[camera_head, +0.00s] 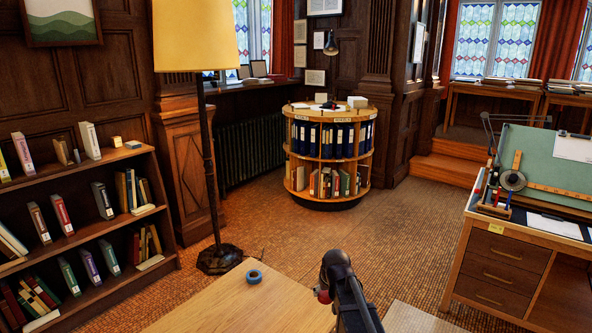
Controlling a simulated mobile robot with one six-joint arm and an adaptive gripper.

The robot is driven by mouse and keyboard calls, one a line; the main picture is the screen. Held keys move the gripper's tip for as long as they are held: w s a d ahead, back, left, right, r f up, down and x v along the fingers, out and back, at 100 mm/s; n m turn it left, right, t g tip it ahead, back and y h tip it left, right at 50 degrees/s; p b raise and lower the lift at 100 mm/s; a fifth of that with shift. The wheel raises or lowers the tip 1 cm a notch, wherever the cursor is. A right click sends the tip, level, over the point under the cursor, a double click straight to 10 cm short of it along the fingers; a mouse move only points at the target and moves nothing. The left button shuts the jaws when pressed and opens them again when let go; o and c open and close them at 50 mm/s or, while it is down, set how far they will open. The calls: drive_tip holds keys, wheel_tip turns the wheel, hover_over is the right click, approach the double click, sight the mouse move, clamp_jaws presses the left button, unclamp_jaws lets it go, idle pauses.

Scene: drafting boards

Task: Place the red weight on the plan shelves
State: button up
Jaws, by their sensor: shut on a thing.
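My gripper (332,283) shows at the bottom centre, seen from behind over a wooden table top. A small red piece (323,297) shows at its left side, and I take it to be the red weight; my gripper is shut on it and hides most of it. Two shelf units are in view: a low wooden bookcase (82,169) along the left wall and a round wooden bookcase (329,114) at the back centre. I cannot tell which one is the plan shelves.
A floor lamp (208,150) stands between the two shelf units. A desk (500,262) with a green drafting board (549,165) is at right. The floor before the round bookcase is clear.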

sight(325, 298)
drive_tip(key=shift+r+p, duration=1.9)
drive_tip(key=shift+r, duration=0.3)
wheel_tip(325, 298, down, 8)
drive_tip(key=b, duration=0.7)
drive_tip(key=shift+r, duration=0.25)
wheel_tip(325, 298, up, 15)
drive_tip(key=p, duration=1.4)
drive_tip(key=shift+a, duration=0.15)
